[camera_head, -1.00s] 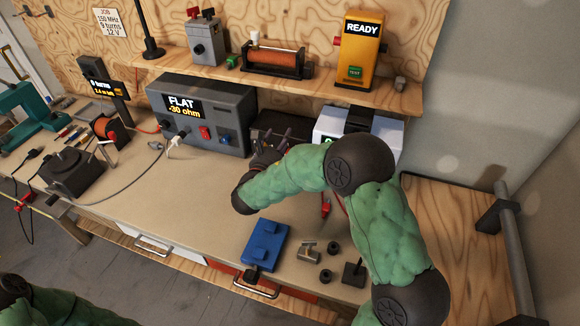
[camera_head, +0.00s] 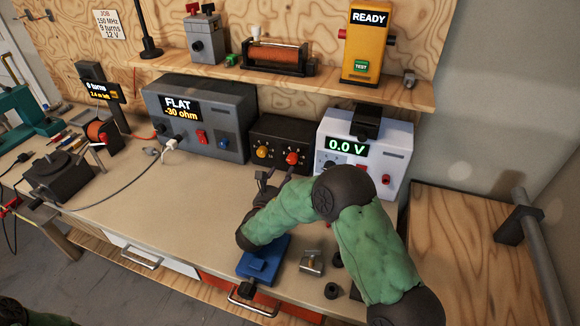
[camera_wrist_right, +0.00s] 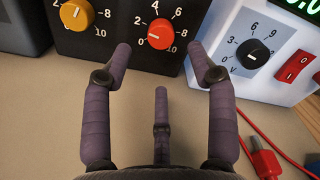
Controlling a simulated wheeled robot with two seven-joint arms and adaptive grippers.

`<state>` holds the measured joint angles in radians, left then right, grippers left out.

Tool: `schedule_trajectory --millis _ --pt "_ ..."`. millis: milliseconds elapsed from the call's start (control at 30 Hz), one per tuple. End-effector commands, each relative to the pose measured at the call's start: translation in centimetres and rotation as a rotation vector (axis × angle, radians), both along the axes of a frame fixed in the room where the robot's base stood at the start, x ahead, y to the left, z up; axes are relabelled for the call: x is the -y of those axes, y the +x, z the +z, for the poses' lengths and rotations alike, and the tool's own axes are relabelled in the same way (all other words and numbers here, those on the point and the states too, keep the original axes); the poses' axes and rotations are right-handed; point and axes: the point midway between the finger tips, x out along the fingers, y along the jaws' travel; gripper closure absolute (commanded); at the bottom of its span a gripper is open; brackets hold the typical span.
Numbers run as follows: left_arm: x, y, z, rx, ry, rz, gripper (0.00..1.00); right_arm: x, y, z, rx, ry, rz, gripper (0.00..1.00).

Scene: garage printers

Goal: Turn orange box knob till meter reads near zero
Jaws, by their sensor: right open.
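The black box (camera_head: 283,131) stands on the bench with a yellow-orange knob (camera_head: 262,152) at left and a red-orange knob (camera_head: 292,158) at right. The wrist view shows the yellow-orange knob (camera_wrist_right: 77,14) and the red-orange knob (camera_wrist_right: 161,34), each with a numbered dial. The grey meter (camera_head: 222,117) to its left reads "FLAT -30 ohm". My right gripper (camera_head: 271,178) is in front of the black box, apart from the knobs. In the wrist view my right gripper (camera_wrist_right: 160,62) has its fingers spread and empty, below the red-orange knob. My left gripper is out of view.
A white supply (camera_head: 377,140) reading 0.0 V stands right of the black box. A red lead (camera_wrist_right: 262,155) lies right of the gripper. A yellow "READY" tester (camera_head: 367,45) stands on the shelf above. A blue block (camera_head: 262,262) lies near the front edge.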

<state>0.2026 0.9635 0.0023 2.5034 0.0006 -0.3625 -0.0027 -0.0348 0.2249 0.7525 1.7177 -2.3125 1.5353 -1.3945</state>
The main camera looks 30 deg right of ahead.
Motion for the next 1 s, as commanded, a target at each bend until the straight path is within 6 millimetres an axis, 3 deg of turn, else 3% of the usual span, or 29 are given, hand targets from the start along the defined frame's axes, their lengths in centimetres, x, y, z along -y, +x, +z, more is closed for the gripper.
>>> schedule_trajectory --millis 133,400,867,1000 --pt "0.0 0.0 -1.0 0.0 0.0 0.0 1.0 2.3 1.7 -0.3 0.004 0.0 -0.006 0.42" --pt "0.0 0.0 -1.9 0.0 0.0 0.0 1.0 4.9 4.2 -0.2 0.001 0.0 -0.001 0.42" --pt "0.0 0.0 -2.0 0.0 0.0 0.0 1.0 5.7 4.9 0.0 0.002 0.0 0.0 0.42" --pt "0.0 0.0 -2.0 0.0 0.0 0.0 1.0 5.7 4.9 0.0 0.002 0.0 0.0 0.81"
